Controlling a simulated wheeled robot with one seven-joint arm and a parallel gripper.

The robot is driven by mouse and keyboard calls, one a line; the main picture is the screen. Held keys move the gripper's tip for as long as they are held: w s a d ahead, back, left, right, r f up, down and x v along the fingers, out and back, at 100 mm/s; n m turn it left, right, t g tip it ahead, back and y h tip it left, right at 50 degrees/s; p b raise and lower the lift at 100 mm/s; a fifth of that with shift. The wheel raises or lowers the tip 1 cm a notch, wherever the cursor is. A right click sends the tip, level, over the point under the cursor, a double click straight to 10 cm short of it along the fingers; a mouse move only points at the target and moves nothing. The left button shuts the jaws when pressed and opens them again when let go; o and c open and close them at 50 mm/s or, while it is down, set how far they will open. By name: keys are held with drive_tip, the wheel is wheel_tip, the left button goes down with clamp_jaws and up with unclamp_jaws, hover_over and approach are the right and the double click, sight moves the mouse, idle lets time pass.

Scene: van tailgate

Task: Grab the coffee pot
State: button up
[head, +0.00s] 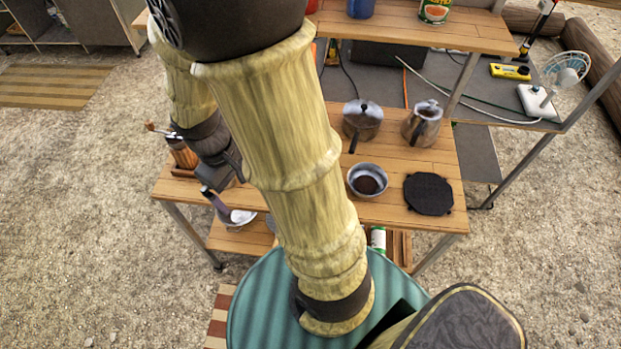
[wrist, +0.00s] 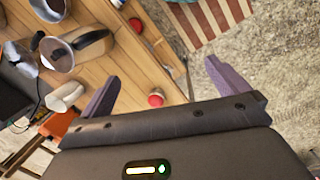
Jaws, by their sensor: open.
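A shiny metal coffee pot (head: 422,124) with a lid stands upright at the back right of the wooden table in the head view. My gripper (head: 214,196) is at the left side of the table, well apart from that pot, and partly hidden by my arm. In the wrist view my gripper (wrist: 162,75) is open, with nothing between its purple fingers.
A lidded saucepan (head: 361,121) stands left of the coffee pot. A metal bowl with dark contents (head: 367,181) and a black trivet (head: 428,194) are nearer the front. An upper shelf (head: 455,32) holds cans. Red round objects (wrist: 156,99) show near my fingers.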

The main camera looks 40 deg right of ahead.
drive_tip(key=w+d+f+n+g+h+b, duration=0.2)
drive_tip(key=f+n+h+b, duration=0.1)
drive_tip(key=f+b, duration=0.4)
drive_tip(key=w+d+f+n+g+h+b, duration=0.2)
drive_tip(key=w+f+n+h+b, duration=0.1)
drive_tip(key=f+h+b, duration=0.3)
drive_tip(key=w+d+f+n+g+h+b, duration=0.2)
drive_tip(key=w+d+f+n+h+b, duration=0.1)
drive_tip(key=f+b, duration=0.5)
wheel_tip(320, 180, down, 2)
drive_tip(key=shift+w+f+n+g+h, duration=0.1)
drive_tip(key=shift+f+n+g+h, duration=0.2)
drive_tip(key=shift+h, duration=0.6)
drive_tip(key=shift+w+f+h+b, duration=0.1)
drive_tip(key=shift+w+h+b, duration=0.4)
drive_tip(key=shift+h+b, duration=0.1)
drive_tip(key=shift+a+n, duration=0.1)
drive_tip(key=shift+n, duration=0.2)
drive_tip(key=x, duration=1.2)
drive_tip(key=shift+s, duration=0.1)
drive_tip(key=shift+d, duration=0.25)
